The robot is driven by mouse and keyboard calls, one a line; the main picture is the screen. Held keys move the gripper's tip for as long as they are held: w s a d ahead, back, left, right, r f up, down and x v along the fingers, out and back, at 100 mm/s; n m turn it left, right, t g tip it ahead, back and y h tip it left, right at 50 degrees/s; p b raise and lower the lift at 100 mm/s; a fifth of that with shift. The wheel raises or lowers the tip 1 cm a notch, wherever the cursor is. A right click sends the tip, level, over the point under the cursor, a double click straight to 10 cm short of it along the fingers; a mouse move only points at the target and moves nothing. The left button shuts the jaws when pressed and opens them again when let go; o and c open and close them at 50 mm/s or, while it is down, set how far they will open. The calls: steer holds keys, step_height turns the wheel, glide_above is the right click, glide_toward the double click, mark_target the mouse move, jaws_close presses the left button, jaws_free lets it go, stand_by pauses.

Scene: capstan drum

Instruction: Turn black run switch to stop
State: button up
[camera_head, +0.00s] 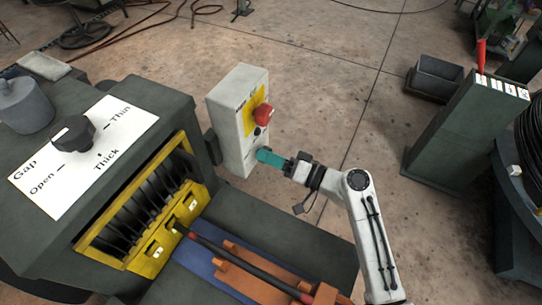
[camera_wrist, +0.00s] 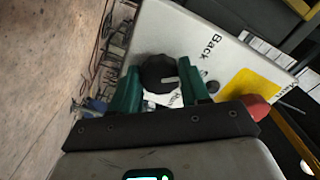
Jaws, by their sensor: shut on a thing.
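The black run switch (camera_wrist: 159,73) is a round dark knob with a pale pointer line, on the face of a light grey control box (camera_head: 226,112). In the wrist view the two green fingers of my gripper (camera_wrist: 160,92) stand on either side of the knob, shut on it. The word "Back" shows on the panel near it, and another label is partly hidden by a finger. In the head view my gripper (camera_head: 268,157) reaches the lower part of the box's face, and its green finger hides the knob.
A red button (camera_head: 263,114) on a yellow plate sits on the same box, above my gripper; in the wrist view it is close to the right finger. A dark machine with a gap dial (camera_head: 73,134) stands at left. Open concrete floor (camera_head: 330,85) lies behind and right of the box.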

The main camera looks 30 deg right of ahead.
steer(key=shift+m+p, duration=1.05)
steer(key=shift+m, duration=2.25)
steer(key=o, duration=1.1)
steer(key=shift+c, duration=0.2)
steer(key=b+v, duration=0.2)
steer(key=v, duration=0.9)
